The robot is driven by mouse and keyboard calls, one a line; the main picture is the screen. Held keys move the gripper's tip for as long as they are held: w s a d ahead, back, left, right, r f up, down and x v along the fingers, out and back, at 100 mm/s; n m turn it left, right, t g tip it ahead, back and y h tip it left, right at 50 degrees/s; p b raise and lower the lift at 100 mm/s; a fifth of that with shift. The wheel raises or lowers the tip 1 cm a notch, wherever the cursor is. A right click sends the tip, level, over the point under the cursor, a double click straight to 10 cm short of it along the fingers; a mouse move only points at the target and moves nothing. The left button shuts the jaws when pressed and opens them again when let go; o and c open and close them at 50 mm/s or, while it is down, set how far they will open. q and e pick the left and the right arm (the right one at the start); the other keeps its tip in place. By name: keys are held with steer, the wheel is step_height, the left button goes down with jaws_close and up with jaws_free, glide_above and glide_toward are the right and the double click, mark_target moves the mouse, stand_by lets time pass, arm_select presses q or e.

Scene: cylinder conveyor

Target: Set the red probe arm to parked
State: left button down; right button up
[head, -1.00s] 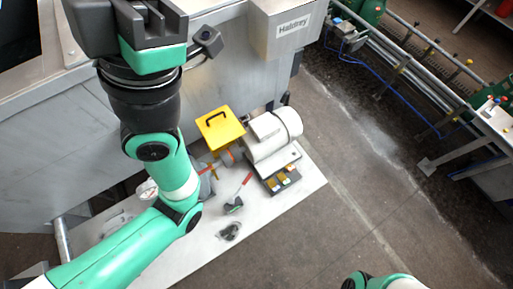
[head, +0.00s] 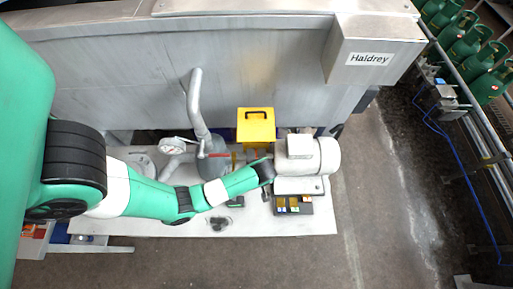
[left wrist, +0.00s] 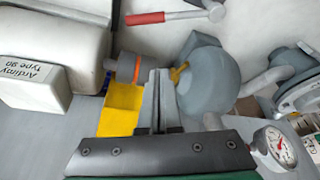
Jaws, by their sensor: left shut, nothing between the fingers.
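A lever with a red handle (left wrist: 145,18) and a grey rod shows at the top of the left wrist view, its grey end (left wrist: 215,12) at the right. I take it to be the red probe arm. In the head view my left arm covers the red handle; a dark base (head: 236,201) shows just below the arm. My left gripper (left wrist: 158,78) is shut and empty, in front of the grey cylinder with an orange ring (left wrist: 136,68) and apart from the red handle. In the head view its dark wrist is beside the motor and its fingers cannot be made out.
A yellow box (head: 256,125), a grey vessel (head: 210,165) and a gauge (left wrist: 275,147) are close by. The front right bench strip (head: 315,222) is clear.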

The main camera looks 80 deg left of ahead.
arm_select(q)
step_height(320, 180, down, 10)
steer(key=b, duration=0.3)
steer(key=shift+w+d, duration=0.15)
steer(key=shift+d, duration=0.05)
arm_select(e)
step_height(320, 180, down, 3)
